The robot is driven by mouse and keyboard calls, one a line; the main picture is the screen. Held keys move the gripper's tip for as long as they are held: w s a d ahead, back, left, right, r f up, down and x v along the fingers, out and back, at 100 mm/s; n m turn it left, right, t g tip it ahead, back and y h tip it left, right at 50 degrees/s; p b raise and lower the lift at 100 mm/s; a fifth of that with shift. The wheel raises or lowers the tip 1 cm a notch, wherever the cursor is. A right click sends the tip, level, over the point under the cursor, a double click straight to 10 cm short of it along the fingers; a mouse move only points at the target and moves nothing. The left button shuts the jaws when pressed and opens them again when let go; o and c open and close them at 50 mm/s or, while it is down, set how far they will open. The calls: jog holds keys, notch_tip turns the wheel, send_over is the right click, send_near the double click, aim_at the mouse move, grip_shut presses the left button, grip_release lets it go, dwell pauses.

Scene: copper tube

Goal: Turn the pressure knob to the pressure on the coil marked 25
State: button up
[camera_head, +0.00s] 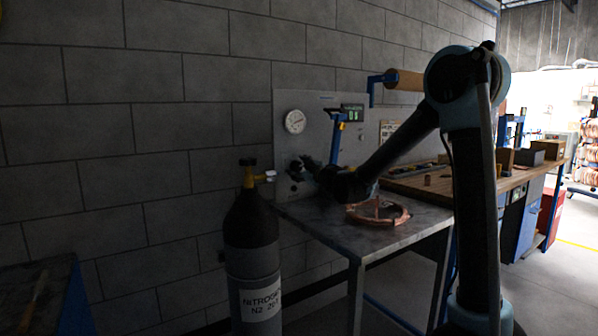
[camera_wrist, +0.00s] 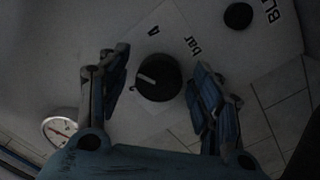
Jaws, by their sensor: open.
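The pressure knob (camera_wrist: 158,77) is black and round with a pale pointer line, next to printed "bar" lettering in the wrist view. My gripper (camera_wrist: 160,62) is open, with one finger on each side of the knob and visible gaps between.
A dark nitrogen cylinder (camera_head: 250,235) with a brass valve stands left of the grey-topped table (camera_head: 330,228). A second black knob (camera_wrist: 238,16) is near letters "BL".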

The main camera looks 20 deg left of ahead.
jog(key=c, duration=1.1)
jog(key=shift+o, duration=0.2)
jog(key=shift+n, duration=0.6)
jog(key=o, duration=1.1)
jog(key=shift+c, duration=0.2)
jog(key=v, duration=1.2)
jog(key=shift+d+f, duration=0.1)
